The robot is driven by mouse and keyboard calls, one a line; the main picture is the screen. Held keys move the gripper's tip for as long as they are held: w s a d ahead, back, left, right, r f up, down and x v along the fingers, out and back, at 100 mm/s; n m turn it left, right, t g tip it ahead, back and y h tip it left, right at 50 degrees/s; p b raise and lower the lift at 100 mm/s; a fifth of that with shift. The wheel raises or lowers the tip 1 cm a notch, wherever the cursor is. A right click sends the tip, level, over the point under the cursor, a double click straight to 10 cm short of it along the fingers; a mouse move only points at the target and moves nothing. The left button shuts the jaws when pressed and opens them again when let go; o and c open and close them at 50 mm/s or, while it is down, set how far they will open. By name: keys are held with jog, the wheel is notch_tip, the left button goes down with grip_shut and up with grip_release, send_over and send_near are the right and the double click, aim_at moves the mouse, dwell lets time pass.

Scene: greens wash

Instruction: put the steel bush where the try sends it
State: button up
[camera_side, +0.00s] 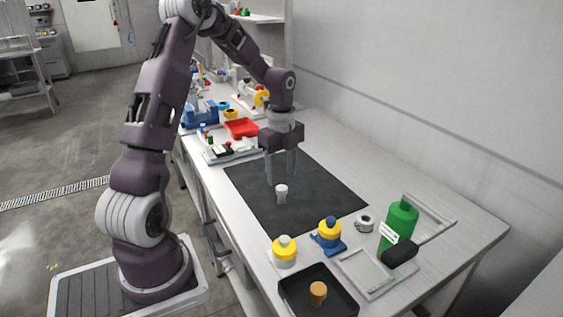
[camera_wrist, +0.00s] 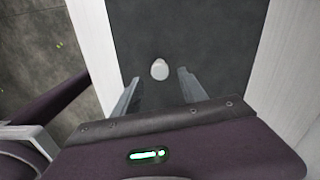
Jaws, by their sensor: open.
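A small pale grey-white piece (camera_side: 281,193) with a wider top stands upright on the dark mat (camera_side: 315,200); I cannot tell if it is the steel bush. In the wrist view the same piece (camera_wrist: 159,70) shows between and just beyond the fingertips. My gripper (camera_side: 281,180) points down over it, open and empty, its fingers apart from the piece. A short silver ring-like part (camera_side: 365,222) sits on the bench right of the mat. A black tray (camera_side: 334,298) at the front holds an orange-brown cylinder (camera_side: 318,292).
A red tray (camera_side: 241,127) lies behind. The mat is otherwise clear.

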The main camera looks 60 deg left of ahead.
aim_at(283, 189)
jog(key=s+d+r+n+t+y, duration=0.1)
jog(key=s+d+r+n, duration=0.25)
jog(key=d+r, duration=0.35)
jog(key=s+d+r+n+t+y, duration=0.1)
jog(key=s+d+r+n, duration=0.25)
jog(key=d+r, duration=0.35)
jog(key=s+d+r+n+t+h, duration=0.1)
jog(key=s+d+n, duration=0.3)
jog(key=s, duration=0.2)
jog(key=s+d+r+n+t+h, duration=0.1)
jog(key=s+d+n+t, duration=0.1)
jog(key=s+n, duration=0.3)
jog(key=shift+s+d+r+t, duration=0.3)
jog(key=shift+s+d+r, duration=0.1)
jog(key=shift+s+d, duration=0.55)
